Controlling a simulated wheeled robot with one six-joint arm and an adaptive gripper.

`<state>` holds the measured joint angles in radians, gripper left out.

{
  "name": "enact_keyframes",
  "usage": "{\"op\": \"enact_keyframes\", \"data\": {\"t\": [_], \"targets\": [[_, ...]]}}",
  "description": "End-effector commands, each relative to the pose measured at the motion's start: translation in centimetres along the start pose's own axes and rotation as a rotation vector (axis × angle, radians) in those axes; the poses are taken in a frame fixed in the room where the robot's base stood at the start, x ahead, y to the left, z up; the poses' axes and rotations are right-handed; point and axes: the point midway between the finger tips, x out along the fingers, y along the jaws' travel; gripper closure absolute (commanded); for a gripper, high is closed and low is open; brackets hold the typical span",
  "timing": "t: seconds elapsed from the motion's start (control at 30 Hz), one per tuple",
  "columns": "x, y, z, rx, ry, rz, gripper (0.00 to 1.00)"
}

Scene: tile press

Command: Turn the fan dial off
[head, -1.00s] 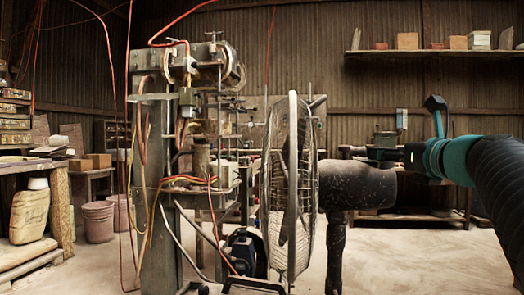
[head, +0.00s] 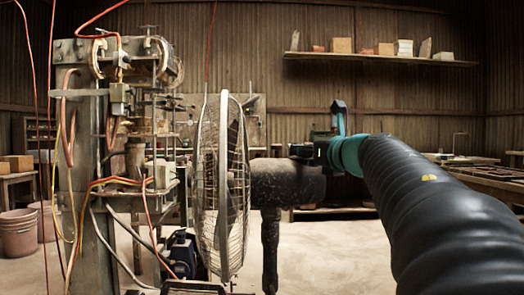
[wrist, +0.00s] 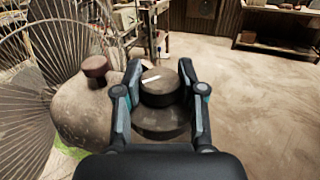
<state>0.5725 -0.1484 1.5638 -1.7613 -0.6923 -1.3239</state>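The fan (head: 222,185) stands in the middle of the head view, its round wire cage seen nearly edge-on and its dark, worn motor housing (head: 285,183) to the right. In the wrist view, the dark round dial (wrist: 160,88) with a white pointer mark sits on a wider round base. My gripper (wrist: 160,68) is open, with one finger on each side of the dial. I cannot tell whether the fingers touch it. In the head view my gripper (head: 312,150) is at the housing's rear end, and the dial is hidden there.
A small reddish-brown knob (wrist: 95,66) stands on the housing left of the dial. The press (head: 100,150) with hanging cables stands left of the fan. A wall shelf (head: 380,58) and a low bench (head: 335,211) are behind.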

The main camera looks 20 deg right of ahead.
Motion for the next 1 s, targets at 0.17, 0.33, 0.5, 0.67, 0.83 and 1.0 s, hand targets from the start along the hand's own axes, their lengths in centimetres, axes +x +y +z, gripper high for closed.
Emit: {"op": "enact_keyframes", "data": {"t": [0.17, 0.33, 0.5, 0.67, 0.83, 1.0], "targets": [[0.00, -0.01, 0.00, 0.000, 0.000, 0.004, 0.95], [0.02, -0.10, 0.00, 0.002, -0.001, 0.038, 0.95], [0.03, -0.21, -0.02, 0.001, 0.000, 0.125, 0.95], [0.07, -0.32, -0.03, 0.002, 0.001, 0.251, 0.95], [0.11, -0.34, 0.07, 0.002, 0.001, 0.412, 0.95], [0.13, -0.35, 0.13, 0.002, 0.001, 0.574, 0.95]]}}
